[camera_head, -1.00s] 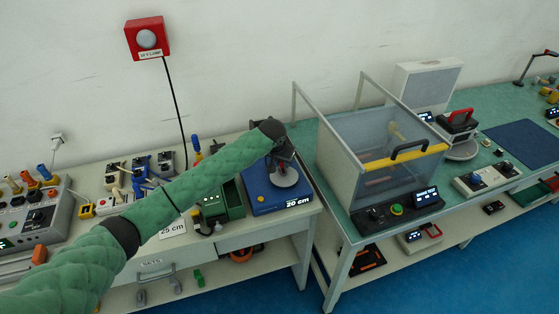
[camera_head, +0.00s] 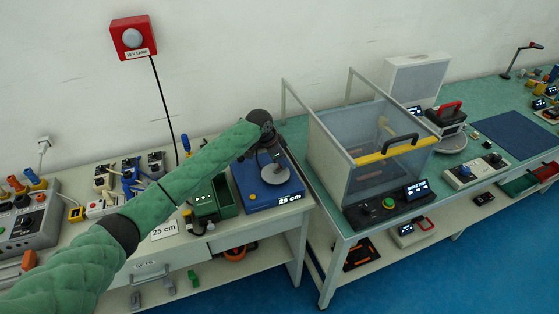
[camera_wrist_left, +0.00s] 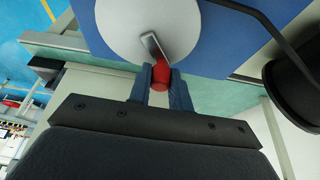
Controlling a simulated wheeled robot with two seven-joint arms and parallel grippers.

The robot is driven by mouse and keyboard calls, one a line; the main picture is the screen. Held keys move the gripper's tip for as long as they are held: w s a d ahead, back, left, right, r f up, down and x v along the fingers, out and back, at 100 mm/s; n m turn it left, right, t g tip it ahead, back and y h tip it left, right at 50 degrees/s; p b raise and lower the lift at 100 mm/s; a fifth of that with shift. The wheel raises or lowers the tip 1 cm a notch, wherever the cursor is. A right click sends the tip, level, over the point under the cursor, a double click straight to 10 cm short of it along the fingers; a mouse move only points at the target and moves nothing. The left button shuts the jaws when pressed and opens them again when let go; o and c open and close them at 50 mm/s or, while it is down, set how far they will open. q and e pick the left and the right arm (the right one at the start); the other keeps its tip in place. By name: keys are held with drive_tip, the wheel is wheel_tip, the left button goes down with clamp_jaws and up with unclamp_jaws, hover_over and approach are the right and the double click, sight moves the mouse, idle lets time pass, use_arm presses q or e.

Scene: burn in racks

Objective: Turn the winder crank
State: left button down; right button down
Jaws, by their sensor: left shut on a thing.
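In the left wrist view the disc (camera_wrist_left: 130,25) carries a short grey crank arm (camera_wrist_left: 152,45) with a red knob (camera_wrist_left: 160,70). My left gripper (camera_wrist_left: 161,88) is shut on the red knob, one finger on each side. In the head view my left gripper (camera_head: 269,160) is over the disc and hides the crank and knob. My right gripper is not in view.
A green device (camera_head: 217,203) stands just left of the winder. A clear-walled box with a yellow bar (camera_head: 392,152) stands on the bench to the right, past a narrow gap. A red lamp box (camera_head: 133,38) hangs on the wall. Tools crowd the left bench.

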sight(275, 168)
use_arm(q)
drive_tip(key=shift+m, duration=0.3)
drive_tip(key=shift+d+r, duration=0.1)
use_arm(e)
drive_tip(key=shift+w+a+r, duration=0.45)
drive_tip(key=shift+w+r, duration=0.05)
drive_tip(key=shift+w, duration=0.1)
use_arm(q)
drive_tip(key=c, duration=1.3)
unclamp_jaws()
drive_tip(key=shift+s, duration=0.1)
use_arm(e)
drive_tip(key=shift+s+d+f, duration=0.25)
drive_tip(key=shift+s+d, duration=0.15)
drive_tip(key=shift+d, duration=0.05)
use_arm(q)
drive_tip(key=shift+r+b, duration=0.15)
drive_tip(key=shift+b, duration=0.15)
drive_tip(key=shift+b+v, duration=1.25)
drive_tip(key=shift+v, duration=2.45)
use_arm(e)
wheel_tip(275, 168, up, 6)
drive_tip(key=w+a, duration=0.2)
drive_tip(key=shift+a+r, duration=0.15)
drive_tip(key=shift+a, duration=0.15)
